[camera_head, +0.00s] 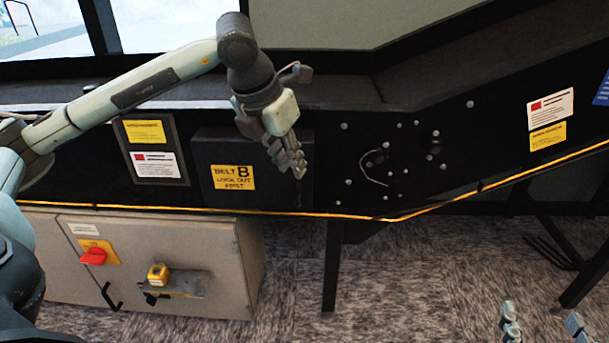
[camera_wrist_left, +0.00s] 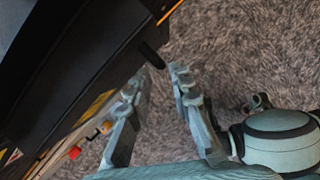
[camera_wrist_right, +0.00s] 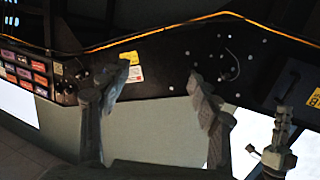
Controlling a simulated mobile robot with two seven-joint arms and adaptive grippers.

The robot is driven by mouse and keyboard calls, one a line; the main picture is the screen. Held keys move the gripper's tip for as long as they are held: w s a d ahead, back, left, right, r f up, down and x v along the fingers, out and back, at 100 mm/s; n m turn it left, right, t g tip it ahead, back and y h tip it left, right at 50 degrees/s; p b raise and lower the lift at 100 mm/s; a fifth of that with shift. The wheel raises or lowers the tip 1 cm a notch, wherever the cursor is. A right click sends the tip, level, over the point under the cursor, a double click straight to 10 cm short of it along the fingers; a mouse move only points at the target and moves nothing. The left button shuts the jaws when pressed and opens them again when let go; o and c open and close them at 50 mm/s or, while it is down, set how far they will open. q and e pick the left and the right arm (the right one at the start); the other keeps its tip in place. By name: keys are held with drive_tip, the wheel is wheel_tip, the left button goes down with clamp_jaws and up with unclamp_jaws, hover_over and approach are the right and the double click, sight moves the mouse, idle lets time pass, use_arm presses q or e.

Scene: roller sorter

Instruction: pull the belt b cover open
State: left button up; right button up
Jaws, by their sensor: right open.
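The belt B cover (camera_head: 205,150) is a black box on the dark machine side, with a yellow "BELT B LOCK OUT FIRST" label (camera_head: 232,178). It looks closed. My left gripper (camera_head: 300,172) is in front of the cover's right part, pointing down and right. In the left wrist view a short dark handle (camera_wrist_left: 152,55) sticks out of the black box close to the left fingertips (camera_wrist_left: 160,68). The fingers are part way apart; whether they grip the handle cannot be told. My right gripper (camera_wrist_right: 158,75) is open and empty, low at the right in the head view (camera_head: 543,322).
Below the cover stands a grey cabinet (camera_head: 215,250) with a red rotary switch (camera_head: 93,256) and a yellow padlock (camera_head: 158,273) on a small ledge. A yellow-orange line (camera_head: 300,214) runs along the machine's lower edge. Carpeted floor (camera_head: 400,280) is free to the right.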

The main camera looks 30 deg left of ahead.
sight(298, 200)
use_arm(q)
drive_tip(key=x, duration=0.6)
drive_tip(key=shift+d, duration=0.1)
use_arm(e)
drive_tip(key=r, duration=0.1)
drive_tip(key=a+r+t, duration=0.1)
drive_tip(key=r, duration=0.1)
drive_tip(key=shift+s+a+y, duration=0.1)
drive_tip(key=shift+a+y, duration=0.1)
drive_tip(key=shift+y, duration=0.1)
use_arm(q)
drive_tip(key=shift+c, duration=0.4)
clamp_jaws()
